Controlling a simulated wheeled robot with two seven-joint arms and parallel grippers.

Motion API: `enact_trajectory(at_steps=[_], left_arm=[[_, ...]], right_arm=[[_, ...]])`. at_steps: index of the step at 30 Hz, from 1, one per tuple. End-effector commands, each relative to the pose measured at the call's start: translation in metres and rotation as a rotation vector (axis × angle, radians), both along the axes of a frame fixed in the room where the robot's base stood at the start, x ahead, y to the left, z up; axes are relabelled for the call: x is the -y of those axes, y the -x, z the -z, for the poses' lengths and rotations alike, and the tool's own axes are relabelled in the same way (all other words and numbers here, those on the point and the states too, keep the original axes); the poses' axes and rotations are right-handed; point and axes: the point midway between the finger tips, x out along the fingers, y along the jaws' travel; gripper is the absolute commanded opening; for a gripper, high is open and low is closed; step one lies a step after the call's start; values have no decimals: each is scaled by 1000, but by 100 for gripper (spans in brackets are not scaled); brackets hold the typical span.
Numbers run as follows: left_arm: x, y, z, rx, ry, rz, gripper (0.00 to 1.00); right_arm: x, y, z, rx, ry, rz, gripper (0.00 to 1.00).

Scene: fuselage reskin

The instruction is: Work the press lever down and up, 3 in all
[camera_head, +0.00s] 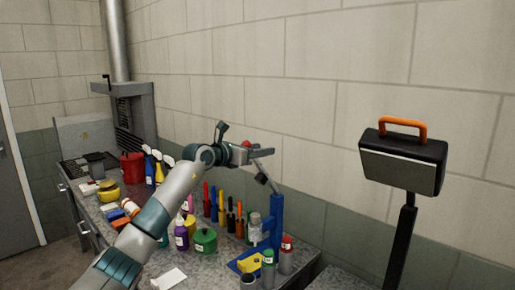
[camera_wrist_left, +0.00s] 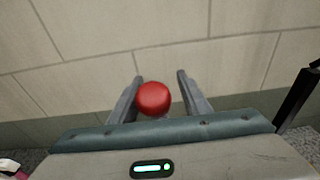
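The press is a blue post (camera_head: 277,222) on a blue base at the right end of the bench. Its grey lever (camera_head: 265,172) is raised, slanting up from the post. The lever ends in a red ball knob (camera_wrist_left: 154,98), which also shows beside my gripper in the head view (camera_head: 246,145). My left gripper (camera_wrist_left: 161,88) is at the knob, its two fingers apart with the knob between them. The knob lies close to the left finger, and a gap shows at the right finger. I cannot tell whether it touches. My right gripper is not in view.
The bench (camera_head: 172,262) is crowded with bottles, a green pot (camera_head: 204,241), upright coloured-handled tools and cans. A yellow block (camera_head: 250,263) lies at the press base. A black box with an orange handle (camera_head: 405,160) stands on a post at the right. The wall is behind.

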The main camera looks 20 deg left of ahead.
Motion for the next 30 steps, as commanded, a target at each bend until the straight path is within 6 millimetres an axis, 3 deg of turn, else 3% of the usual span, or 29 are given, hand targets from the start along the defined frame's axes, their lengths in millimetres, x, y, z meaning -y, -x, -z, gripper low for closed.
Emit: enact_trajectory(at_steps=[14, 20, 30], left_arm=[[-8, 13, -6, 10, 0, -4, 43], [-18, 39, -8, 12, -3, -4, 43], [-40, 104, -14, 6, -3, -1, 43]], right_arm=[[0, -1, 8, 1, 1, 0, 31], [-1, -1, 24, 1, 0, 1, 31], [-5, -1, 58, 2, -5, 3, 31]])
